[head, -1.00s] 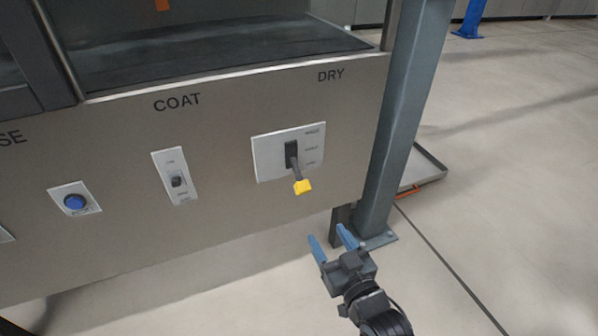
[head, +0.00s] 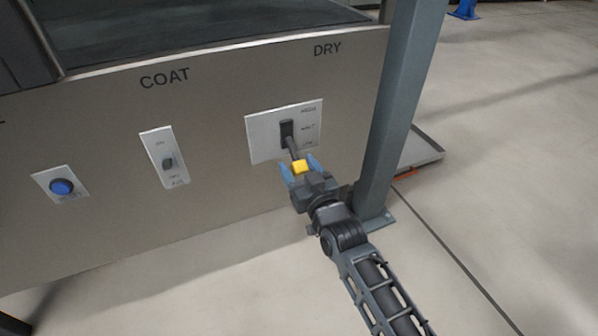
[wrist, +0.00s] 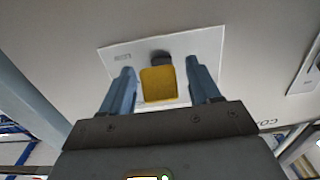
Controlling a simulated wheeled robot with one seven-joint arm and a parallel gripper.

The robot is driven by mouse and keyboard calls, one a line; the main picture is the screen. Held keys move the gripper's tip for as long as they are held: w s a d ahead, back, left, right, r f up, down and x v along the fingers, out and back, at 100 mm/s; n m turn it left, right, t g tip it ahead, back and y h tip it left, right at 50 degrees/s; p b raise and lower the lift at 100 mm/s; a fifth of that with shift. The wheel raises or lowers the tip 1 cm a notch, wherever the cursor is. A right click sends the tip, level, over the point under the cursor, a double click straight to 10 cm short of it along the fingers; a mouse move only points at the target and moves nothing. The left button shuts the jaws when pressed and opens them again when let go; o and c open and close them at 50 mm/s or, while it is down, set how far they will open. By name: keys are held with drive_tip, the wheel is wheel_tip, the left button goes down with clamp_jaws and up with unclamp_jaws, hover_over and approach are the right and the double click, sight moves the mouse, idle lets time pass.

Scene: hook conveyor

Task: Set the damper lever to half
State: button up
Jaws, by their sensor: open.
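The damper lever (head: 291,148) has a dark shaft and a yellow knob (head: 300,167). It comes out of a dark slot in a white plate (head: 262,136) under the word DRY and slants down to the low end of the plate's marks. My gripper (head: 301,169) is open, with its blue fingers on either side of the yellow knob. In the wrist view the yellow knob (wrist: 159,84) sits between the two fingers, with a gap showing on each side. The white plate (wrist: 208,46) shows behind it.
Left of the lever are a small switch plate (head: 163,157) under COAT and a blue button (head: 61,187). A grey-blue post (head: 394,120) stands close to the right of my gripper. A low tray (head: 427,148) lies on the floor behind it.

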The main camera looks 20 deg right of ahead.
drive_tip(key=shift+w, duration=0.1)
clamp_jaws()
idle(0.6)
